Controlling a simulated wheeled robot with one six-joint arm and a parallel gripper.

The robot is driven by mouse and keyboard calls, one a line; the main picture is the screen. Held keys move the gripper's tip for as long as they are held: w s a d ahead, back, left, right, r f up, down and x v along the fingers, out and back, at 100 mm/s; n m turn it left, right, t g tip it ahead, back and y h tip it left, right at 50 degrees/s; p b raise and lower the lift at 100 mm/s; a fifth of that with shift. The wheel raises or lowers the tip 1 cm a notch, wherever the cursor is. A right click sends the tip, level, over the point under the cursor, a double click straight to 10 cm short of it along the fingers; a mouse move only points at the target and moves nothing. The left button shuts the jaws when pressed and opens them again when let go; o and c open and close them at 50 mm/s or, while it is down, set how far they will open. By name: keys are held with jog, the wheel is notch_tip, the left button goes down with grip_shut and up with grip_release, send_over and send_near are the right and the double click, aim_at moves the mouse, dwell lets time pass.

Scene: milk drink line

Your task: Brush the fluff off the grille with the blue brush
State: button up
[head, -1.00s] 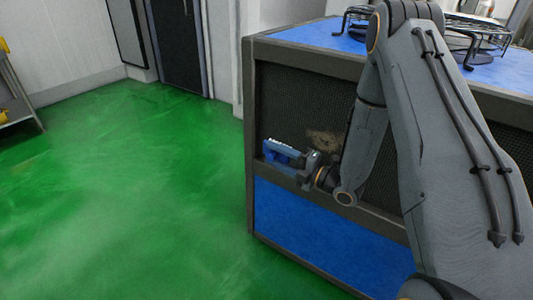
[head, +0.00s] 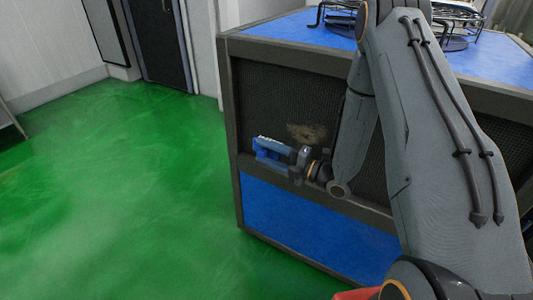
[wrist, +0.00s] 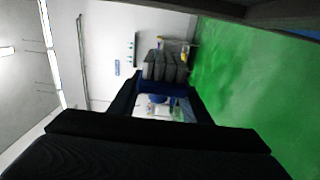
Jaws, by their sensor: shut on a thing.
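The blue brush (head: 272,152) has a row of pale bristles along its top edge. My gripper (head: 298,160) is shut on it and holds it in front of the lower left part of the dark grille (head: 275,105). I cannot tell whether the bristles touch the mesh. A tan patch of fluff (head: 307,132) clings to the grille, above and right of the brush. In the wrist view, my gripper (wrist: 165,100) has a blue part of the brush (wrist: 163,88) between its dark fingers.
The grille belongs to a cabinet with a dark frame, a blue lower panel (head: 300,222) and a blue top (head: 290,30). Black wire stands (head: 455,18) sit on top. Green floor (head: 110,200) is clear to the left. My arm hides the grille's middle.

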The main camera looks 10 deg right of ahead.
jog(key=shift+d+r, duration=0.1)
jog(key=shift+d, duration=0.25)
jog(key=shift+s+a+r+b+x, duration=0.35)
jog(key=shift+r+b+x, duration=0.85)
jog(key=shift+x, duration=6.45)
jog(key=shift+s+a+p+v, duration=0.1)
jog(key=shift+p+v, duration=0.2)
jog(key=shift+v, duration=2.25)
jog(key=shift+s+a+p+v, duration=0.1)
jog(key=shift+p+v, duration=0.2)
jog(key=shift+v, duration=2.3)
jog(key=shift+s+a+p+v, duration=0.1)
jog(key=shift+p+v, duration=0.2)
jog(key=shift+v, duration=2.25)
jog(key=shift+f, duration=0.25)
jog(key=shift+s+a+p, duration=0.25)
jog(key=shift+s+a, duration=0.65)
jog(key=shift+s, duration=0.3)
jog(key=shift+s+a+p, duration=0.25)
jog(key=shift+s+a, duration=0.7)
jog(key=shift+s, duration=0.2)
jog(key=shift+s, duration=0.1)
jog(key=shift+s+a, duration=0.9)
jog(key=shift+s, duration=0.2)
